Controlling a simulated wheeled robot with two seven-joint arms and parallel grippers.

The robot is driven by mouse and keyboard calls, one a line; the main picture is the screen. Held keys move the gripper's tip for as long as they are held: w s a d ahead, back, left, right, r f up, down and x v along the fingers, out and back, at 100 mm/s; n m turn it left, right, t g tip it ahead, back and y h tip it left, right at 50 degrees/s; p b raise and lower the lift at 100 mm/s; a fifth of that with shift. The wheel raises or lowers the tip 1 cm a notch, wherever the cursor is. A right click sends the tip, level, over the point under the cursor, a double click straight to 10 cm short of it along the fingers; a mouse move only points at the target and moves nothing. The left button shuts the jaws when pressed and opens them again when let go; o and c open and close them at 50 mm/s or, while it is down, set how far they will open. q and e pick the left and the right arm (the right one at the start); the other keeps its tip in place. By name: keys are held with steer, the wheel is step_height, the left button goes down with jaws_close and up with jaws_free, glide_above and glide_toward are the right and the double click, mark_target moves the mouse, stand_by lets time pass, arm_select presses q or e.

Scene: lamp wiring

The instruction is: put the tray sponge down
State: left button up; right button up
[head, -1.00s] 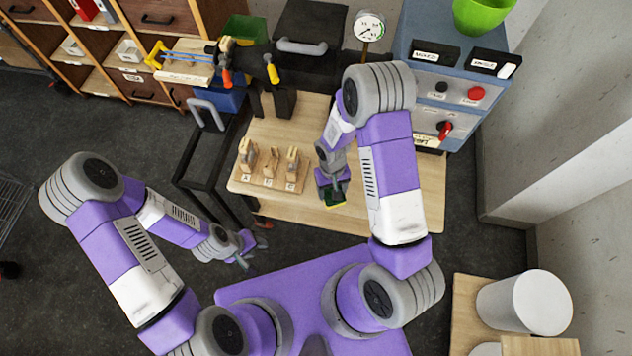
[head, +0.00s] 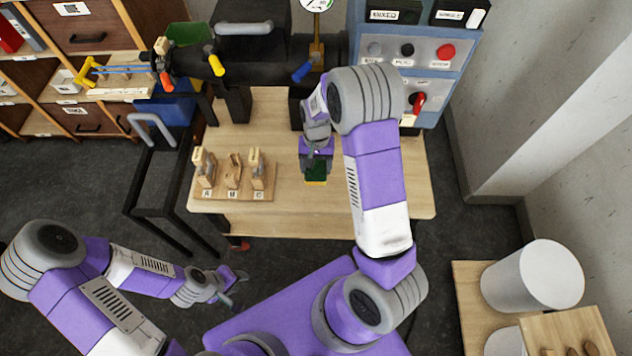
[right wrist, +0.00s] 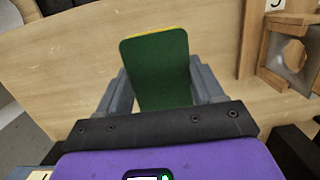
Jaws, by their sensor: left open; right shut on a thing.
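The sponge (head: 316,172) is green with a yellow layer. My right gripper (head: 316,158) is shut on it over the middle of the wooden table (head: 380,190). In the right wrist view the sponge (right wrist: 157,68) sits between the two grey fingers (right wrist: 158,92), its green face toward the camera and a yellow edge at the far end. I cannot tell whether the sponge touches the tabletop. My left gripper (head: 232,283) is open and empty, low over the floor in front of the table. No tray can be made out under the sponge.
A wooden rack with labelled slots (head: 233,176) stands left of the sponge; part of it shows in the right wrist view (right wrist: 290,50). A blue control panel (head: 420,60) stands at the back right. The table right of my right gripper is clear.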

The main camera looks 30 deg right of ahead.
mark_target(316, 164)
step_height(316, 164, down, 8)
steer(key=shift+r+b, duration=0.2)
steer(key=shift+b, duration=0.95)
steer(key=o, duration=1.1)
steer(key=shift+f, duration=0.1)
steer(key=r+p, duration=0.1)
steer(key=r, duration=0.3)
steer(key=w+r+p, duration=0.1)
steer(key=r+p, duration=0.1)
steer(key=r, duration=0.2)
steer(key=d+r+p, duration=0.1)
steer(key=r, duration=0.3)
steer(key=shift+w+r, duration=0.1)
steer(key=shift+w, duration=0.15)
